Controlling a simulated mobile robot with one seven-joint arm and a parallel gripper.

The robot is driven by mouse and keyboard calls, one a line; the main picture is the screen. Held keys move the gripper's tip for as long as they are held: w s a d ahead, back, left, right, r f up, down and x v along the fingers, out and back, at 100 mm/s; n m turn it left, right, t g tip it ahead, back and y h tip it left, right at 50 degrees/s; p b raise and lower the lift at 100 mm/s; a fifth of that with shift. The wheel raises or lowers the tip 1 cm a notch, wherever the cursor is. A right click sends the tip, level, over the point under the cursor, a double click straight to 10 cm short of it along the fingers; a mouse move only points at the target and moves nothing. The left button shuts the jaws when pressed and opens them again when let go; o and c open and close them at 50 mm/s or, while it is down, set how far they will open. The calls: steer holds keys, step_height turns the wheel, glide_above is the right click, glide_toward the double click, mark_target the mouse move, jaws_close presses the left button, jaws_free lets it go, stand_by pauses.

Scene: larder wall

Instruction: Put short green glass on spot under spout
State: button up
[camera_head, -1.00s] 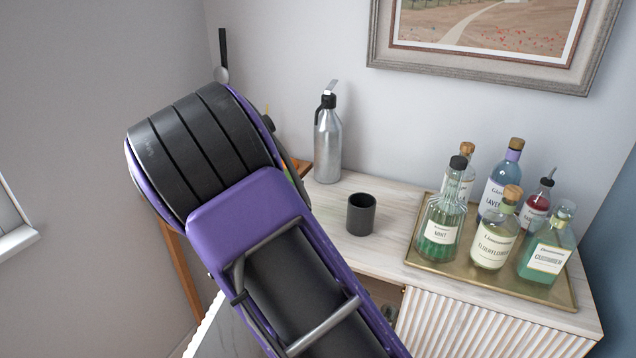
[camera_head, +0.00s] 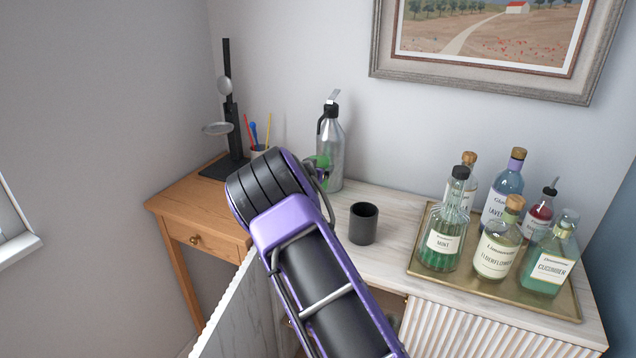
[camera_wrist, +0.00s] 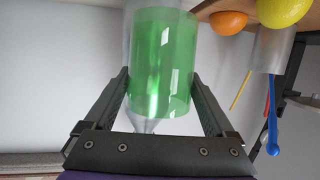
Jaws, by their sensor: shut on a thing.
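The short green glass (camera_wrist: 163,62) is a clear green cylinder between the two fingers of my gripper (camera_wrist: 160,82), seen from the wrist, where the scene appears upside down. In the head view my gripper (camera_head: 322,172) is mostly hidden behind my arm, and a bit of the green glass (camera_head: 322,160) shows in front of the silver siphon bottle (camera_head: 333,150). The glass looks held above the surface; I cannot tell its exact height. The siphon has a black handle and a nozzle at its top. I cannot make out a marked spot under a spout.
A black cup (camera_head: 363,226) stands on the pale cabinet top (camera_head: 390,258). A brass tray (camera_head: 440,277) with several bottles is at right. A wooden table (camera_head: 195,215) at left bears a black stand (camera_head: 232,135). A cabinet door (camera_head: 238,312) stands open.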

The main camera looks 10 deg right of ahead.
step_height(320, 180, down, 4)
steer(key=shift+d+f+b, duration=0.1)
steer(key=shift+f+b, duration=0.15)
steer(key=shift+b, duration=0.05)
steer(key=shift+w+f, duration=0.1)
steer(key=shift+w, duration=0.1)
steer(key=o, duration=1.3)
steer(key=shift+f, duration=0.2)
steer(key=shift+o, duration=0.2)
steer(key=shift+r, duration=0.2)
steer(key=v, duration=1.2)
